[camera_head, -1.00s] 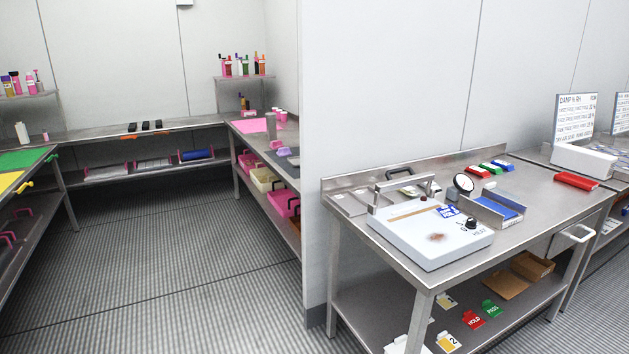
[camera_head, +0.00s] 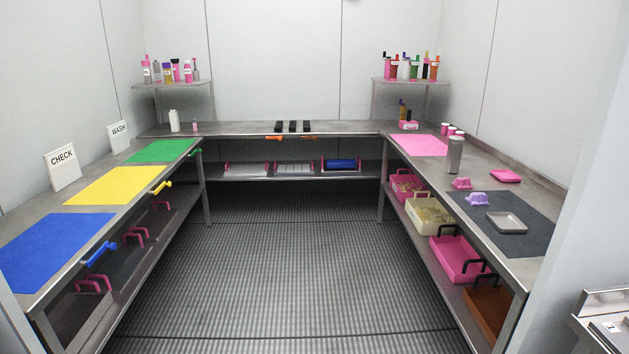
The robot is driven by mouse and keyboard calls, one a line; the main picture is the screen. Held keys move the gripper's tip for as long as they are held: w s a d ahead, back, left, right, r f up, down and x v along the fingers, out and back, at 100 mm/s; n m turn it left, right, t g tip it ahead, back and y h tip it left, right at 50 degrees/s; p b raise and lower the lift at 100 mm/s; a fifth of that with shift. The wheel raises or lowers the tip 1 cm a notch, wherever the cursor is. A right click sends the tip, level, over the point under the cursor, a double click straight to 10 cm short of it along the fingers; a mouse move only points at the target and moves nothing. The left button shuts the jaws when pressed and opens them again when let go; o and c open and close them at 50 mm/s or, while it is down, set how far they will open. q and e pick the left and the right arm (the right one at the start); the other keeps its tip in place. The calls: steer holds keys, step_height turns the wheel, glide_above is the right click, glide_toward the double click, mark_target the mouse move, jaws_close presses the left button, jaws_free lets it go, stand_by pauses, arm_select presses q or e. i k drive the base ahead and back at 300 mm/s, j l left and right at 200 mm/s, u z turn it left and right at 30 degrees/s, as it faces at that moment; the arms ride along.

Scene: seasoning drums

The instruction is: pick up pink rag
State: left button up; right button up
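A small folded pink piece (camera_head: 505,175) that looks like the pink rag lies on the right-hand steel table (camera_head: 540,190), beyond the dark grey mat and near the wall. A flat pink mat (camera_head: 419,145) lies further back on the same table. A pink lumpy item (camera_head: 461,183) and a purple one (camera_head: 478,199) sit on or by the dark mat (camera_head: 507,238); what they are is hard to tell. Neither of my grippers is in view.
A grey shaker (camera_head: 455,155) and a grey tray (camera_head: 507,222) stand on the right table. Bins including a pink one (camera_head: 457,262) fill its lower shelf. The left table holds blue (camera_head: 52,250), yellow and green mats. The floor (camera_head: 290,260) between is clear.

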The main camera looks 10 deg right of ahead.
mark_target(461, 183)
steer(key=i+z, duration=0.15)
steer(key=i, duration=0.3)
steer(key=i+j+z, duration=0.2)
steer(key=i, duration=0.3)
steer(key=i+j+z, duration=0.15)
steer(key=i, duration=0.3)
steer(key=i+j+z, duration=0.2)
steer(key=i, duration=0.25)
